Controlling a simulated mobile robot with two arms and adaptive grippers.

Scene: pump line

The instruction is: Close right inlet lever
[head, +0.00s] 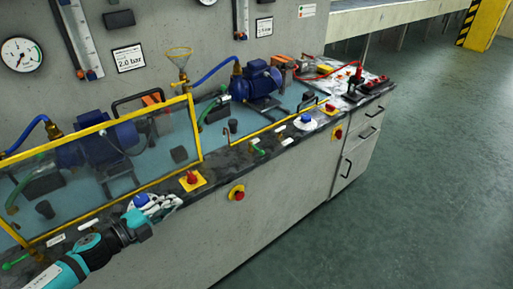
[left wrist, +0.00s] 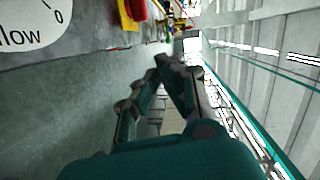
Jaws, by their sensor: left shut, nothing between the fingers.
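The right inlet lever appears to be the small green handle (head: 258,149) at the front edge of the bench, below the right pump; its exact angle is too small to tell. My left gripper (head: 172,203) is shut and empty in front of the bench edge, beside the left blue knob (head: 140,201) and well left of that handle. Its closed fingers also show in the left wrist view (left wrist: 166,64). A similar green handle (head: 15,262) is at the lower left. My right gripper is not in view.
A yellow-framed clear guard (head: 198,130) stands over the left pump. A blue knob (head: 307,118) on a white dial lies beyond the handle. The floor (head: 400,190) at right is clear.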

